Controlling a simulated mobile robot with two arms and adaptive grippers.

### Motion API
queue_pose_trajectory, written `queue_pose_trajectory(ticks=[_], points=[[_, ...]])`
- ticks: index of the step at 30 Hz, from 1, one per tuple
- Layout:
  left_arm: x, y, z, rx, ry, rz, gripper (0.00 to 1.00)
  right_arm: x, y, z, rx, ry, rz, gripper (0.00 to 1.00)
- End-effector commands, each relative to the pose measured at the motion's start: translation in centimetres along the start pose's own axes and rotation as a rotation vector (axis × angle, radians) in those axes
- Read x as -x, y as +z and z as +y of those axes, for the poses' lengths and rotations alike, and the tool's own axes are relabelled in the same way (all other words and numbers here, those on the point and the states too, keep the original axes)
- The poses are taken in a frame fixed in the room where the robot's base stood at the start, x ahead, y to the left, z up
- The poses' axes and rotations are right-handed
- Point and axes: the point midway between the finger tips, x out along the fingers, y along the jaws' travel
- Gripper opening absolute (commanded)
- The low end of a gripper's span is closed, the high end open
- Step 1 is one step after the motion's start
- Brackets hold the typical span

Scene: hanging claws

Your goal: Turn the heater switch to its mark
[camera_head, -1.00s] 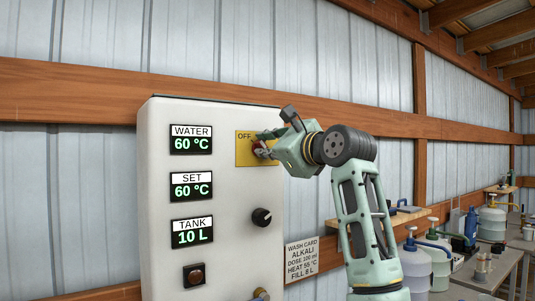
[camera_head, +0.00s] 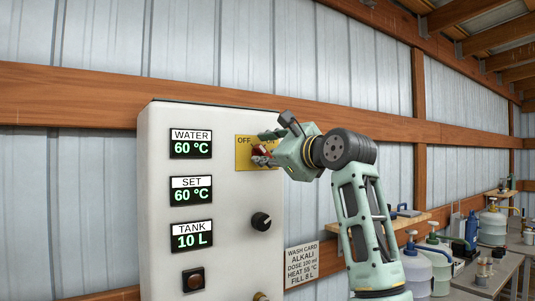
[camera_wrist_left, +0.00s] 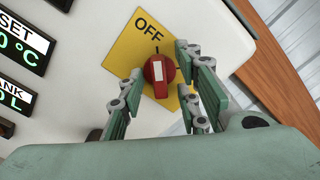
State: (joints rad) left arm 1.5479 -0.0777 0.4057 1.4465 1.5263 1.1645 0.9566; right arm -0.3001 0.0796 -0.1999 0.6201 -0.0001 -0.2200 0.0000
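The heater switch is a red knob with a white bar, on a yellow plate (camera_head: 243,151) marked OFF on the grey panel. In the left wrist view the knob (camera_wrist_left: 158,72) shows between my fingers. Its white bar runs nearly upright there, and a short dark line stands on the plate just above it. OFF is up and to the left. My left gripper (camera_head: 266,150) is at the knob; in the wrist view its fingers (camera_wrist_left: 160,78) stand apart on both sides, with small gaps seeming to show. The fingers hide part of the plate. My right gripper is not in view.
The panel (camera_head: 160,200) also carries displays for WATER, SET and TANK, a black knob (camera_head: 261,221) and a dark red button (camera_head: 193,279). A wash card (camera_head: 301,261) hangs to the right. Jugs and bottles (camera_head: 440,262) stand on benches farther right.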

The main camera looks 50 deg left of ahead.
Motion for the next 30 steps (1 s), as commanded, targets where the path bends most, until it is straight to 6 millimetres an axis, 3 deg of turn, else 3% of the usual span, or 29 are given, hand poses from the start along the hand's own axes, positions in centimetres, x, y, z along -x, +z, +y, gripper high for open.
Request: queue_pose_trajectory(ticks=[7, 11, 24, 30], points=[[0.1, 0.0, 0.0, -0.001, 0.001, 0.000, 0.31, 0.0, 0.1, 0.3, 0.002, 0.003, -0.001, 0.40], [1.2, -0.1, 0.0, -0.002, -0.001, 0.001, 0.31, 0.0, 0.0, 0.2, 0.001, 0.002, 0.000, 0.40], [9.9, -0.1, 0.0, -0.001, -0.003, 0.002, 0.31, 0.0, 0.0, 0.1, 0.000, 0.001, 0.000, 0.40], [11.8, -0.1, 0.0, -0.001, 0.000, 0.000, 0.31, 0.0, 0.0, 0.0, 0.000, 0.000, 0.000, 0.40]])
